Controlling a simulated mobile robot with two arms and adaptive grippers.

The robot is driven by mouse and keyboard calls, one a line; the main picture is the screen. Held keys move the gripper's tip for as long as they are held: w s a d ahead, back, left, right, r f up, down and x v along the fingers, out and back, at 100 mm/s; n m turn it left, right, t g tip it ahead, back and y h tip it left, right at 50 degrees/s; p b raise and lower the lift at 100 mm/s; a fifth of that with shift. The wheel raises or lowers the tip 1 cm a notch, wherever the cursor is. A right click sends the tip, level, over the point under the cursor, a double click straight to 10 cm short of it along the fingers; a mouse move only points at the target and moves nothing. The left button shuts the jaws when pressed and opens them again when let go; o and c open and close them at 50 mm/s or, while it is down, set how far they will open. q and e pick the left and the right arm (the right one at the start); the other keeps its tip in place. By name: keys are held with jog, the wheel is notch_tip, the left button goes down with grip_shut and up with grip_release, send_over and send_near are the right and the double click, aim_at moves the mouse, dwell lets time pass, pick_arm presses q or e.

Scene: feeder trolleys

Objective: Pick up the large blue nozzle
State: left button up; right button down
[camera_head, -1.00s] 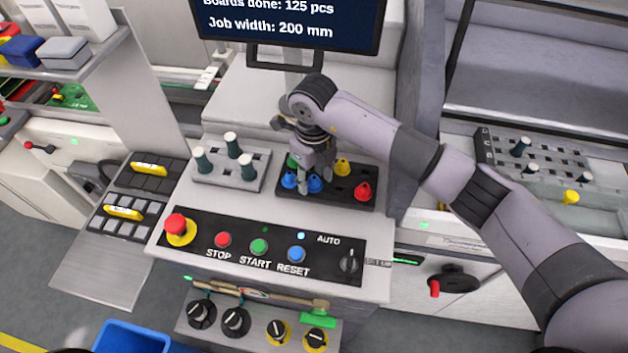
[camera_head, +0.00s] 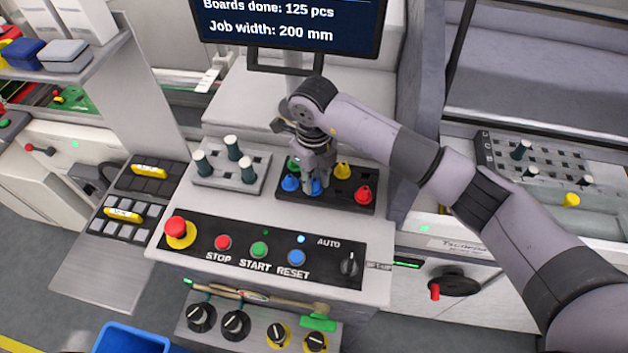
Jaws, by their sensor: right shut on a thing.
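A black nozzle tray (camera_head: 340,200) lies on the light console top. It holds two blue nozzles, a green nozzle (camera_head: 293,162), a yellow nozzle (camera_head: 342,170) and a red nozzle (camera_head: 363,195). My right gripper (camera_head: 316,184) points down over the tray and is shut on the right-hand blue nozzle (camera_head: 316,189), which is partly hidden by the fingers. The nozzle still appears to be at tray level. The other blue nozzle (camera_head: 290,183) stands free just left of the fingers. My left gripper is out of view.
A grey holder (camera_head: 230,178) with several dark, white-topped pegs stands left of the tray. A button panel (camera_head: 262,246) lies in front, with a red emergency stop (camera_head: 177,228) at its left. A monitor (camera_head: 290,25) stands behind. A blue bin (camera_head: 130,340) is below.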

notch_tip(320, 180, up, 12)
jog(key=f+b, duration=0.1)
jog(key=b, duration=0.3)
notch_tip(320, 180, up, 9)
send_over(314, 179)
jog(key=shift+s+b, duration=0.1)
jog(key=shift+b, duration=0.2)
